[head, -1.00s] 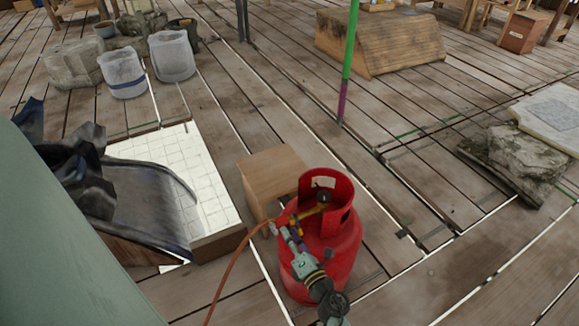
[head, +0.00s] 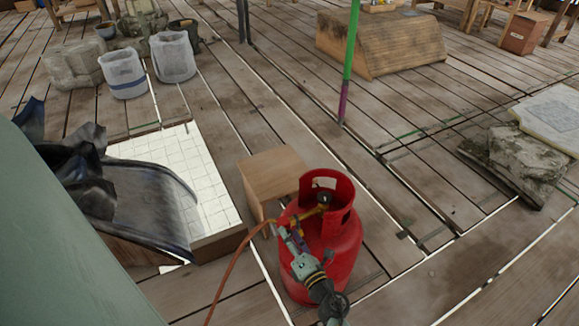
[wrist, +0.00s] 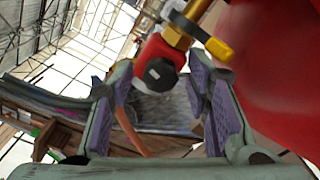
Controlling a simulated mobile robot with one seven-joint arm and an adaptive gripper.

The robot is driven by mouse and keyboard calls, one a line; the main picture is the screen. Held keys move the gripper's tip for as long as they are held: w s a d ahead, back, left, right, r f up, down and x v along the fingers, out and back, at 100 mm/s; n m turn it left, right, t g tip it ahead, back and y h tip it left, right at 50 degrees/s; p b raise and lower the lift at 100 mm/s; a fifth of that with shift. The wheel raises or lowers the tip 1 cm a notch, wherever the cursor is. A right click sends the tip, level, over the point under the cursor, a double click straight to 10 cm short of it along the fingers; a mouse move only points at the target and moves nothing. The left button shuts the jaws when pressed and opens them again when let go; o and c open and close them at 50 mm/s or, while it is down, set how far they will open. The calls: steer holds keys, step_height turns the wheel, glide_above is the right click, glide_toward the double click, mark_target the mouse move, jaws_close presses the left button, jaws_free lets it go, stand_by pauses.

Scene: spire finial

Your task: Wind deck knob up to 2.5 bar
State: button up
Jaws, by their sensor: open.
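A red gas cylinder (head: 330,248) stands upright on the deck in the head view and fills the right of the wrist view (wrist: 285,60). My gripper (head: 285,236) is at the cylinder's left side in the head view. In the wrist view its purple-padded fingers (wrist: 160,82) are open on either side of the knob, with gaps visible; I cannot tell the knob's depth between them. No pressure reading is legible.
An orange hose (head: 232,268) runs from the fittings down across the deck. A wooden box (head: 272,174) stands close behind the cylinder. A white tiled panel (head: 205,190) with a dark curved sheet is to the left.

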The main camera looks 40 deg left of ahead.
steer(key=v, duration=0.7)
steer(key=shift+d, duration=0.25)
stand_by(0.5)
